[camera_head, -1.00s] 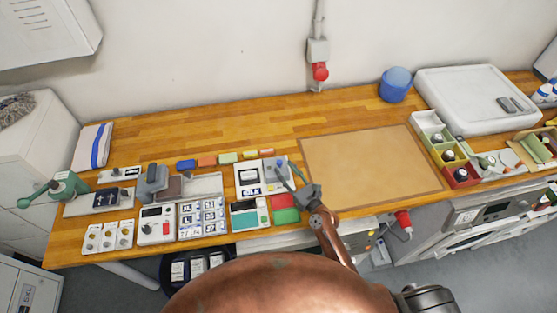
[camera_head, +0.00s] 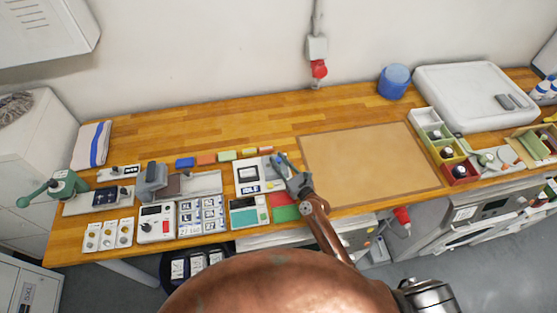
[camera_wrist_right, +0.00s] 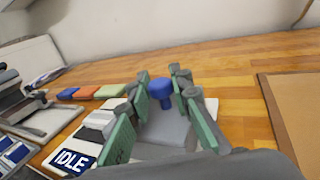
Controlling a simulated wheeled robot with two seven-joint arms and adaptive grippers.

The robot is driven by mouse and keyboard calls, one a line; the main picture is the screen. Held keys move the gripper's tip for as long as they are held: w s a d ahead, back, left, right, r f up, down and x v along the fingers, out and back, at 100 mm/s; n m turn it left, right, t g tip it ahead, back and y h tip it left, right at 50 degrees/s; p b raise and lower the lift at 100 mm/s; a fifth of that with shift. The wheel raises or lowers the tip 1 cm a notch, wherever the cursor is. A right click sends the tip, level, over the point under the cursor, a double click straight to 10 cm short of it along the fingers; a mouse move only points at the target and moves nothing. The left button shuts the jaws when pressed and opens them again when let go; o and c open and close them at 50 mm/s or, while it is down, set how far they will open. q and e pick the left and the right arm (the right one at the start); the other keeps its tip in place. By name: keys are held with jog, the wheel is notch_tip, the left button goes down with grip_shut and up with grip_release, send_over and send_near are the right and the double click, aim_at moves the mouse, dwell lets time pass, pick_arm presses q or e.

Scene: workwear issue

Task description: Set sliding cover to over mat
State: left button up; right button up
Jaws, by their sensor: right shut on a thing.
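The sliding cover appears to be a grey block with a blue knob (camera_wrist_right: 161,90). It sits at the right side of the white unit (camera_head: 248,178) that reads IDLE. My right gripper (camera_head: 280,162) comes in over this unit from the lower right. In the right wrist view its green-padded fingers (camera_wrist_right: 168,108) stand on both sides of the knob and grey block, shut on the cover. A large tan mat-like board (camera_head: 370,165) lies to the right, apart from the cover. I cannot tell whether it is the task's mat. My left gripper is not in view.
Several small coloured blocks (camera_head: 206,160) lie behind the unit. Red (camera_head: 285,213) and green pads lie in front of it. Devices crowd the left of the wooden counter (camera_head: 150,135). Coloured bins (camera_head: 442,152) and a white tray (camera_head: 470,95) stand right.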

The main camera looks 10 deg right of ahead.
grip_shut()
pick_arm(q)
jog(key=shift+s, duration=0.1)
